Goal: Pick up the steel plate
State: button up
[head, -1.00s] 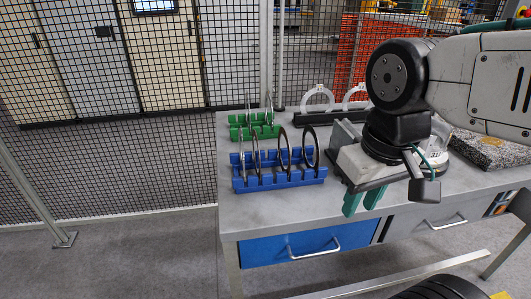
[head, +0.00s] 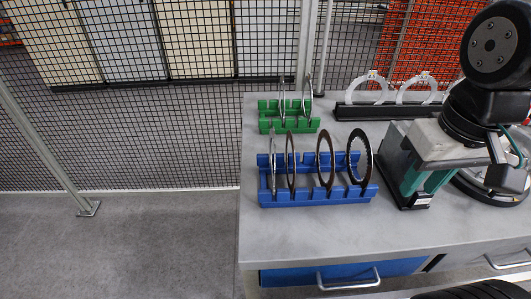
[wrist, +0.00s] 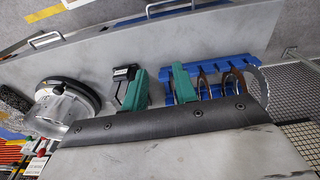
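A blue rack (head: 318,197) on the grey table holds several upright ring plates. Its leftmost ring is a thin, silvery steel plate (head: 273,160); the others look brown or dark. A green rack (head: 290,126) behind it holds two thin silvery rings, one being a steel plate (head: 307,98). Which steel plate is meant cannot be told. My gripper (head: 425,186) is right of the blue rack, its teal fingers apart and nothing seen between them. In the wrist view the fingers (wrist: 160,88) are spread, with the blue rack (wrist: 210,63) beside them to the right.
A dark upright stand (head: 396,165) is close beside my fingers. A black holder (head: 385,112) with pale rings stands at the back. A round silvery housing (wrist: 65,108) is on the other side of my gripper. The tabletop in front of the blue rack is clear. A mesh fence stands behind.

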jog(key=w+a+r, duration=0.3)
jog(key=w+a, duration=0.5)
jog(key=w, duration=0.3)
jog(key=g, duration=0.1)
send_over(274, 141)
jog(key=w, duration=0.2)
jog(key=f, duration=0.2)
notch_tip(274, 141, down, 7)
jog(key=shift+d, duration=0.1)
jog(key=shift+c, duration=0.3)
grip_shut()
